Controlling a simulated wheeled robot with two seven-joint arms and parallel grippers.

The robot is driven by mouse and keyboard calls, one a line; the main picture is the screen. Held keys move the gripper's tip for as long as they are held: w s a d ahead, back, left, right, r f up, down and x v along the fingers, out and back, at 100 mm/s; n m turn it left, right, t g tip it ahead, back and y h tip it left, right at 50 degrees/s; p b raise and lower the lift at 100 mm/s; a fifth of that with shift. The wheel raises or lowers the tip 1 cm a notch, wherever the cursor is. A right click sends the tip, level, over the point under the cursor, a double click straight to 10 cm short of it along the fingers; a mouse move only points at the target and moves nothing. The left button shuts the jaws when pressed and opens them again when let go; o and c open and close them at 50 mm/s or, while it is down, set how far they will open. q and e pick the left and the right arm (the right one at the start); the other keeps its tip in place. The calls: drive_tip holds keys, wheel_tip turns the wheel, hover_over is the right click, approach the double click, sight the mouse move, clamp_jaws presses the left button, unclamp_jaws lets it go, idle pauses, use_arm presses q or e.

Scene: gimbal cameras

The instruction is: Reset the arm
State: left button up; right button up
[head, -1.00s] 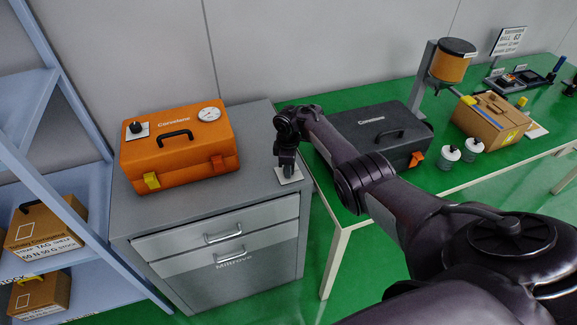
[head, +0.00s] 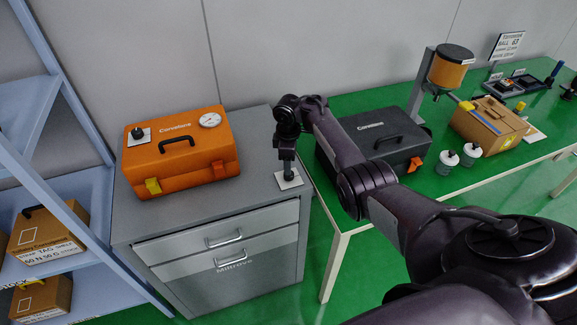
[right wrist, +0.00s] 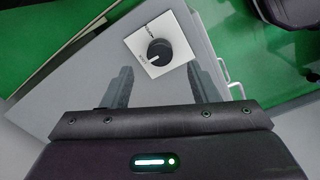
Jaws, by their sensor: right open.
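My right arm reaches in from the right in the head view. Its gripper (head: 288,173) points down over the right end of the grey cabinet top. Below it is a small white plate (head: 291,182) with a black knob. In the right wrist view the plate (right wrist: 145,35) and its round black knob (right wrist: 160,52) show clearly. The gripper (right wrist: 163,82) is open there, one finger at each side, with nothing between the fingertips. The knob stands apart from both fingers. My left gripper is not in view.
An orange case (head: 185,165) with a gauge and a second knob plate stands on the cabinet (head: 135,222). A dark case (head: 385,145) stands on the green table (head: 460,192), close to my forearm. A blue-grey shelf (head: 75,190) with boxes is at left.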

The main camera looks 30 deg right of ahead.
wheel_tip(320, 180, up, 2)
idle(0.6)
